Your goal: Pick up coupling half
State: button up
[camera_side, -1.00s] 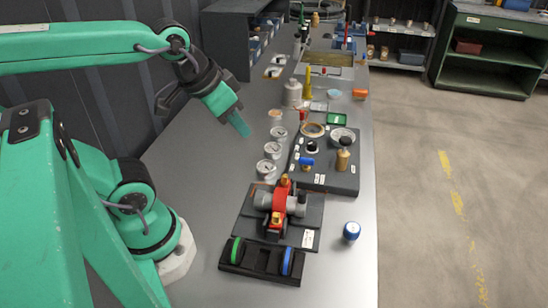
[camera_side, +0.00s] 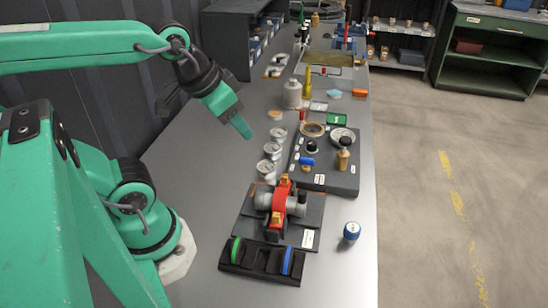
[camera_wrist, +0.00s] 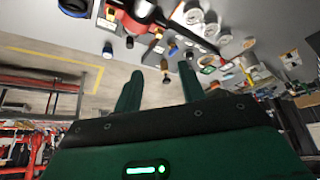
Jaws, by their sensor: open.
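My gripper (camera_side: 243,130) hangs in the air above the left part of the bench, empty and apart from everything. In the wrist view its two dark green fingers (camera_wrist: 160,88) stand apart. I cannot tell for sure which thing is the coupling half. A blue and white round piece (camera_side: 351,231) stands alone on the bench at the front right. A black holder (camera_side: 262,261) at the front carries a green ring (camera_side: 236,250) and a blue ring (camera_side: 287,261). A brass fitting with a black top (camera_side: 343,158) stands on a dark board.
A red and grey pump (camera_side: 275,208) sits on a dark plate behind the holder. Several round gauges (camera_side: 271,151) line the board's (camera_side: 325,180) left side. Bottles and trays crowd the far bench. The bench (camera_side: 200,185) is bare left of the pump.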

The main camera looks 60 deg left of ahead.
dwell(0.3)
jog(key=n+g, duration=0.6)
jog(key=n, duration=0.4)
send_over(281, 193)
jog(key=shift+f, duration=9)
jog(key=c, duration=0.8)
jog(key=shift+c, duration=0.2)
